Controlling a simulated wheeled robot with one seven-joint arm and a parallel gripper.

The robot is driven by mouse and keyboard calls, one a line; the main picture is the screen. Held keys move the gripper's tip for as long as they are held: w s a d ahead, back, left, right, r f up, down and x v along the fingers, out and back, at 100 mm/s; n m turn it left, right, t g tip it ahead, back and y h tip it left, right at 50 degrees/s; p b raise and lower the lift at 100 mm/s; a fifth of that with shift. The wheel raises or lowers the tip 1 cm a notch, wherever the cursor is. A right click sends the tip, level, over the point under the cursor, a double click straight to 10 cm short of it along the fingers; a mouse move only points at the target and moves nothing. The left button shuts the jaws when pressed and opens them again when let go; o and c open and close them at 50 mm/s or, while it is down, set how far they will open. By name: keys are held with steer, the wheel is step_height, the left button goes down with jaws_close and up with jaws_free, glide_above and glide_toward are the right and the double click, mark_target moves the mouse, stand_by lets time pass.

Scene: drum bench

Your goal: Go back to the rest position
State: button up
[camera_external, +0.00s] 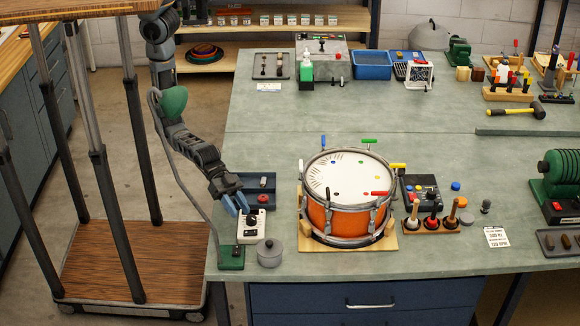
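My gripper (237,204) hangs from my arm at the left edge of the bench (290,140), with its blue fingertips pointing down. The two fingers look apart, and I see nothing between them. The fingertips are just above or beside the back of a white box with a black knob (251,226); I cannot tell whether they touch it. An orange drum with a white head (345,190) stands on a wooden base to the right, clear of my gripper.
A dark blue tray (258,188) lies right of my gripper, and a grey lidded pot (270,252) stands in front. The bench middle behind the drum is clear.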

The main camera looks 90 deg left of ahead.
steer(key=a+n+t+y, duration=0.1)
steer(key=a, duration=0.4)
steer(key=s+a+n+t, duration=0.1)
steer(key=a, duration=0.4)
steer(key=s+a+f+n+t+y, duration=0.1)
steer(key=a, duration=0.5)
steer(key=shift+a+f+t+y+p, duration=0.1)
steer(key=shift+t+y+p, duration=0.2)
steer(key=shift+t+p, duration=0.1)
steer(key=s+a+n+y, duration=0.1)
steer(key=a, duration=0.3)
steer(key=s+a+n+t+y, duration=0.1)
steer(key=a, duration=0.3)
steer(key=s+a+n+t+y, duration=0.1)
steer(key=a, duration=0.3)
steer(key=shift+s+r+p, duration=0.15)
steer(key=shift+r+p, duration=0.05)
steer(key=shift+p, duration=0.1)
steer(key=s+a+r+n+y, duration=0.1)
steer(key=s+a+r+y, duration=0.2)
steer(key=s+a, duration=0.3)
steer(key=s+a+r+n+t+y+p, duration=0.1)
steer(key=s+a+r+y, duration=0.2)
steer(key=a, duration=1.1)
steer(key=s+r, duration=0.3)
steer(key=shift+a, duration=0.25)
